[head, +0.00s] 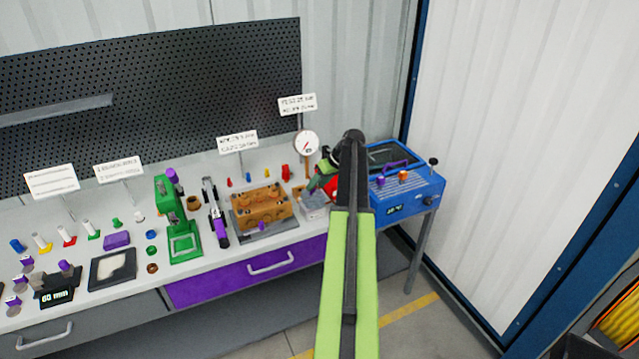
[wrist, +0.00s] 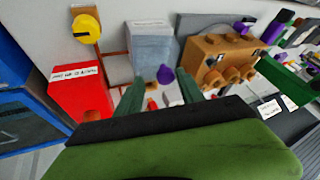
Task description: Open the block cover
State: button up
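The brown block (head: 262,205), with a row of round parts on its upper face, sits on a grey plate (head: 243,232) on the bench. It also shows at the upper right of the wrist view (wrist: 212,60). I cannot tell which part of it is the cover or whether that is open. My gripper (head: 322,183) is to the right of the block in the head view, partly hidden by my arm. In the wrist view my gripper (wrist: 160,82) has its two dark green fingers apart. A purple knob (wrist: 165,74) shows between them; I cannot tell whether it is within reach.
A blue machine (head: 408,195) stands at the bench's right end. A red box (wrist: 78,92), a yellow knob (wrist: 87,27) and a pale grey box (wrist: 152,48) are near my gripper. A green press (head: 180,225) and a dial gauge (head: 306,144) stand around the block.

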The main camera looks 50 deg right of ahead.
jog(key=shift+w+a, duration=0.15)
jog(key=shift+w, duration=0.05)
jog(key=p+v, duration=1.5)
jog(key=v, duration=0.2)
jog(key=shift+r, duration=0.15)
